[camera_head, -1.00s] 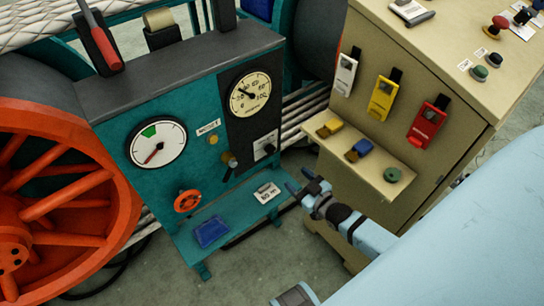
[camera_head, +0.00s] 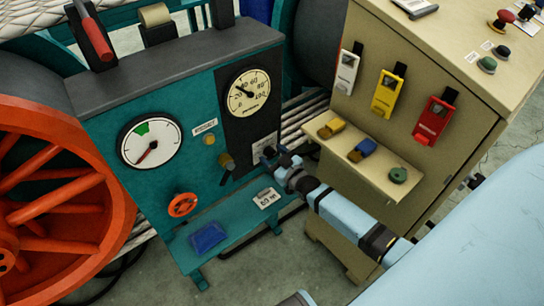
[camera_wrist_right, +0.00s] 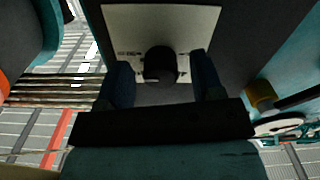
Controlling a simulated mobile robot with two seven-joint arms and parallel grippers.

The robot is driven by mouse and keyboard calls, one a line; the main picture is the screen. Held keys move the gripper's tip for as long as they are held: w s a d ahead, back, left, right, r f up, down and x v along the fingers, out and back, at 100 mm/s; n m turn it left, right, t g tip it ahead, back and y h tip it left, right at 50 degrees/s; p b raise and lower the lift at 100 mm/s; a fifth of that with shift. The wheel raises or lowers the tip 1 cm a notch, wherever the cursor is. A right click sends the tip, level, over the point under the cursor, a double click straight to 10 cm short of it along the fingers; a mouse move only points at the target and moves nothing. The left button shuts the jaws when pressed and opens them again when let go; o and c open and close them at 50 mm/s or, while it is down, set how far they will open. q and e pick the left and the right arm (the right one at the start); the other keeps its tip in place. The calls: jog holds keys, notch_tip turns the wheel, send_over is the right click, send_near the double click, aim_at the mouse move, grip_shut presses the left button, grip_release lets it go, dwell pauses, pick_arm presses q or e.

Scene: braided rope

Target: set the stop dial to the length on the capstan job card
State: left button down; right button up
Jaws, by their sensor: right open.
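The stop dial is a small black knob (camera_wrist_right: 160,64) on a white plate (camera_wrist_right: 115,22) in the right wrist view. In the head view its white plate (camera_head: 264,145) shows on the dark part of the teal machine's front, partly hidden by my gripper. My right gripper (camera_head: 275,157) is open in front of it. In the right wrist view its two dark blue fingers (camera_wrist_right: 163,82) stand on either side of the knob; I cannot tell whether they touch it. A white card (camera_head: 266,198), apparently the job card, lies on the teal shelf; its figure is too small to read surely. My left gripper is not in view.
The teal machine carries two round gauges (camera_head: 150,142) (camera_head: 249,92), a lever knob (camera_head: 226,163) and an orange handwheel (camera_head: 183,205). A blue tray (camera_head: 209,238) sits on its shelf (camera_head: 235,225). A beige cabinet (camera_head: 400,205) with coloured tags stands close right of my right gripper.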

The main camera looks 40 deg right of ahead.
jog(key=shift+w, duration=0.35)
jog(key=c, duration=0.9)
